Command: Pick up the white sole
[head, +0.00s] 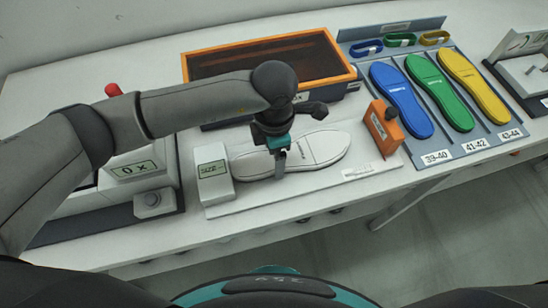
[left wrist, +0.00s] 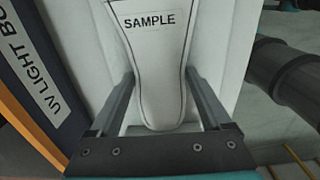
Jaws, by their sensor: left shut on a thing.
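The white sole (head: 322,150) lies on a pale board in the middle of the table in the head view. In the left wrist view the sole (left wrist: 157,70) carries a "SAMPLE" label and lies between the two fingers. My left gripper (head: 279,168) reaches down over the sole from above and is shut on it across its width, left of the middle. The gripper fingers (left wrist: 158,100) stand on both sides of the sole in the left wrist view. The sole looks flat on or very close to the board. My right gripper is not in view.
A small "SIZE" display block (head: 213,182) stands left of the sole, and an orange block (head: 384,128) stands right. Behind is an orange-rimmed dark box (head: 345,70). Blue, green and yellow soles (head: 440,90) lie in a rack at right. A machine (head: 140,180) stands at left.

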